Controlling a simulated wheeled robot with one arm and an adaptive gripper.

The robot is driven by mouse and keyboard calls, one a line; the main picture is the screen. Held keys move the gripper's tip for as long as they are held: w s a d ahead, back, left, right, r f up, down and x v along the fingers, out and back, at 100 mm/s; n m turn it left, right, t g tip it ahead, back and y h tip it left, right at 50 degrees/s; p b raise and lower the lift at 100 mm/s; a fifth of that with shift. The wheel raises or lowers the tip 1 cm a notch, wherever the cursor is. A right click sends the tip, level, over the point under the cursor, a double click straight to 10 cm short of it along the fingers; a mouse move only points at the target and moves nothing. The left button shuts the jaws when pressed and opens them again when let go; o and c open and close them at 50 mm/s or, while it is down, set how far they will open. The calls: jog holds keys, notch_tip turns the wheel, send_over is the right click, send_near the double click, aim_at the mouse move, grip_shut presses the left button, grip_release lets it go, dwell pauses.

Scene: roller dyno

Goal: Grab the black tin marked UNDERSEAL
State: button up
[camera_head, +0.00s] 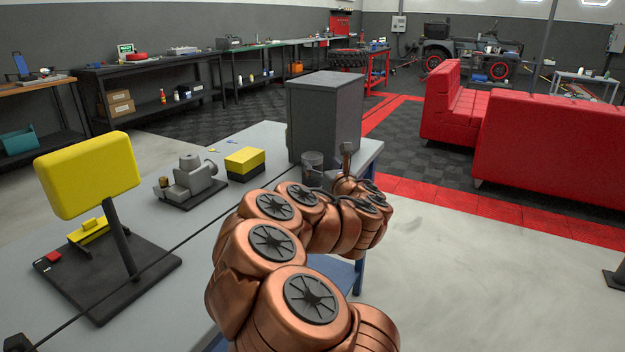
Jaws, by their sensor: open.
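A dark grey cylindrical can (312,162) stands on the grey table, in front of the tall grey cabinet. No UNDERSEAL marking is readable on it, so I cannot tell if it is the tin. My copper arm reaches across the table's right part, and its end is just right of and nearer than the can. My gripper (335,181) is mostly hidden by the arm; only small dark parts show, and it is open. I see nothing held. A brown upright piece (347,155) rises behind the wrist; what it belongs to is unclear.
The tall grey cabinet (325,112) stands at the table's far right. A yellow-and-black box (245,161), a grey machine part (190,181) and a yellow panel on a stand (88,174) are to the left. Red sofas (550,150) stand beyond open floor at right.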

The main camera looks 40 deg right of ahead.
aim_at(309, 158)
jog(key=shift+w+a+f+n+y, duration=0.1)
jog(key=shift+w+f+n+y, duration=0.05)
jog(key=shift+f+n+y, duration=0.4)
jog(key=shift+w, duration=0.2)
jog(key=shift+r+p+x, duration=0.2)
jog(key=shift+p+x, duration=0.1)
jog(key=shift+x, duration=2.9)
jog(key=shift+w, duration=0.45)
jog(key=shift+c, duration=0.4)
jog(key=c, duration=1.3)
